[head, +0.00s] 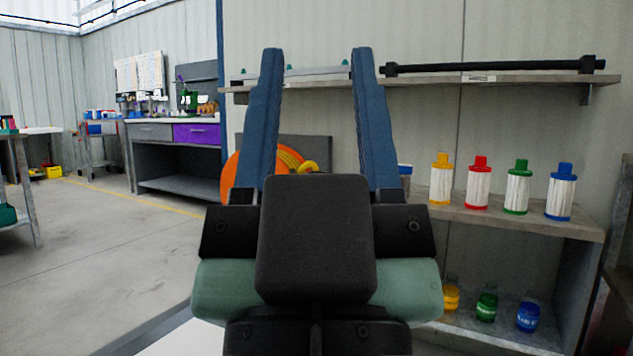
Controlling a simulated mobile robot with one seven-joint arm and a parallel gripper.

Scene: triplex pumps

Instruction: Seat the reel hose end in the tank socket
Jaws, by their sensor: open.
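My gripper (316,52) is in the middle of the head view, with its two blue fingers pointing up and spread apart. It is open, and nothing shows between the fingertips. Behind the fingers is an orange round thing (285,158) that looks like the hose reel, against a dark grey panel. A yellow curved piece (308,167) at its right side may be the hose end. My left finger and the gripper body hide much of the reel. I cannot make out a tank socket.
An upper shelf (545,79) carries a long black rod (490,67). A middle shelf (520,223) holds several white canisters with coloured caps; small coloured bottles stand below. A workbench with a purple drawer (197,134) stands at back left. The floor (110,235) at left is clear.

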